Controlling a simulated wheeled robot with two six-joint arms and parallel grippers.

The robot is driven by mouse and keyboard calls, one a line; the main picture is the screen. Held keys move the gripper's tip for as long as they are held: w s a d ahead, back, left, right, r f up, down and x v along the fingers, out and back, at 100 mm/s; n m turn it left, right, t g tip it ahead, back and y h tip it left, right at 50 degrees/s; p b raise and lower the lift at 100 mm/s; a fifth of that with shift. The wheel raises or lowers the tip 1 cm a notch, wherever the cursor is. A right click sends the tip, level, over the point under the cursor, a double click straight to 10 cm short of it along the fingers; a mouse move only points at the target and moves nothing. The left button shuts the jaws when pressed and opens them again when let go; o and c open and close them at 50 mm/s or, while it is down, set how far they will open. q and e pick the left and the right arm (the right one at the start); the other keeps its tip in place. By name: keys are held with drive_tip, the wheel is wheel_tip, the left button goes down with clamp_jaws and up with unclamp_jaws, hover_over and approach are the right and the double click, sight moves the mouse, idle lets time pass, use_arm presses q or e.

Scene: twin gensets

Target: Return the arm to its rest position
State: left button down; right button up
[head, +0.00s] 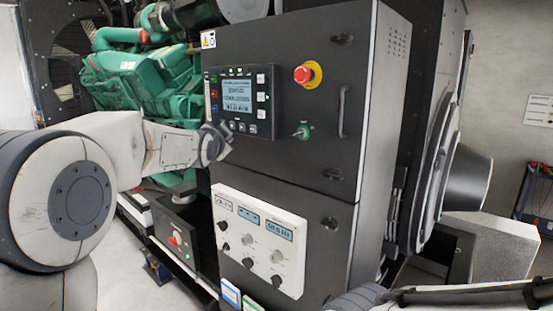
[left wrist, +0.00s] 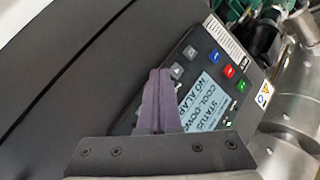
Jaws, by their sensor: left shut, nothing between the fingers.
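My left arm comes in from the left in the head view. Its gripper (head: 222,142) is shut and empty, just left of the control panel (head: 263,127) on the dark cabinet. In the left wrist view the two closed fingers (left wrist: 155,105) stand in front of the panel and cover part of its screen (left wrist: 201,103), which reads "STATUS COOL-DOWN" and "NO ALAR…". Whether the fingertips touch the panel I cannot tell. Part of my right arm shows at the bottom right of the head view; its fingers do not show.
The cabinet (head: 300,165) carries a red emergency stop (head: 307,74), a green key switch (head: 302,131), a door handle (head: 342,110) and a white knob panel (head: 259,240). A green engine (head: 140,80) stands behind at left. A round black housing (head: 467,180) juts out at right.

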use_arm(q)
drive_tip(key=s+d+f+n+g+h+b, duration=0.1)
drive_tip(key=s+d+f+g, duration=0.5)
drive_tip(key=s+f, duration=0.45)
drive_tip(key=s+d+f+g+h, duration=0.1)
drive_tip(key=s+d+f+g, duration=0.2)
drive_tip(key=s+d+f, duration=0.75)
drive_tip(key=s+a+f+g, duration=0.1)
drive_tip(key=s+f+g, duration=0.1)
drive_tip(key=s, duration=0.7)
drive_tip(key=s+a+f+g+y+b, duration=0.1)
drive_tip(key=s+f, duration=0.3)
drive_tip(key=s, duration=0.5)
drive_tip(key=s+a+f+g, duration=0.2)
drive_tip(key=s+f+g, duration=0.2)
drive_tip(key=s, duration=0.5)
drive_tip(key=shift+a+n+y, duration=0.25)
drive_tip(key=shift+n+y, duration=0.05)
drive_tip(key=shift+n, duration=0.1)
idle(2.8)
